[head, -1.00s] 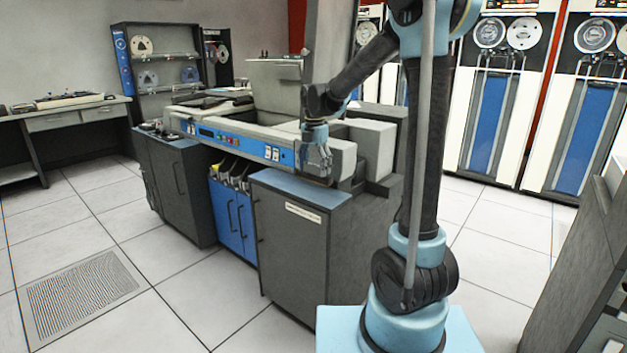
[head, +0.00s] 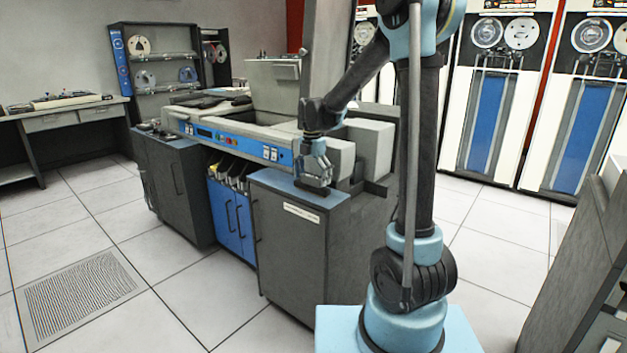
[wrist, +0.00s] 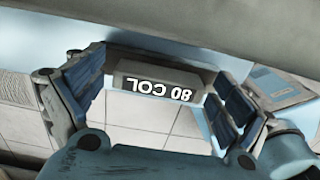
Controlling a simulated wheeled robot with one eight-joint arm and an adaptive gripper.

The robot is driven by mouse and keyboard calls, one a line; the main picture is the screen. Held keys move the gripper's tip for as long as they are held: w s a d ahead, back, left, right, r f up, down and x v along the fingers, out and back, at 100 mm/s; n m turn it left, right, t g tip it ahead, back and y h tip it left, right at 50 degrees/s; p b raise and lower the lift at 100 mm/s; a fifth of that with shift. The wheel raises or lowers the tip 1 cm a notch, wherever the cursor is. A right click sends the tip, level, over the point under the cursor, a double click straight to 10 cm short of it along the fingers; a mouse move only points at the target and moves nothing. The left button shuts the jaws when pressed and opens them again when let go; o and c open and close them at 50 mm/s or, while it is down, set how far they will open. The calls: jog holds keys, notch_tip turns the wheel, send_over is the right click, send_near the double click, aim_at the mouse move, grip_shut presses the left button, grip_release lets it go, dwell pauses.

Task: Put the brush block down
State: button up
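The brush block is a dark low block (head: 311,191) under my gripper (head: 314,178) in the head view. In the wrist view it is a grey block (wrist: 150,105) with upside-down white "80 COL" lettering, spanning between the fingertips. My gripper (wrist: 162,90) is shut on it, with a blue-padded finger at each end. The block is at the blue-grey top (head: 270,181) of the dark front cabinet. I cannot tell whether its underside fully touches that top.
The machine's blue control panel (head: 228,139) and pale covers (head: 366,135) stand close behind my gripper. The cabinet top's left part is clear. Tape drives (head: 490,110) line the back right.

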aim_at(312, 176)
notch_tip(312, 176, up, 12)
jog(key=s+d+m, duration=0.7)
jog(key=s+d, duration=0.1)
jog(key=d, duration=0.1)
jog(key=s+d+f+m, duration=0.4)
jog(key=s+f+m, duration=0.1)
jog(key=s+m, duration=0.2)
jog(key=s+d+f+m+t, duration=0.1)
jog(key=s+d+f+m, duration=0.3)
jog(key=s+f+m, duration=0.2)
jog(key=s+d+f+m+t, duration=0.1)
jog(key=s+d+f+m, duration=0.4)
jog(key=s+m, duration=0.3)
jog(key=s+f, duration=0.1)
jog(key=s, duration=0.1)
jog(key=shift+s, duration=0.35)
jog(key=shift+w+f, duration=0.2)
jog(key=shift+w, duration=0.3)
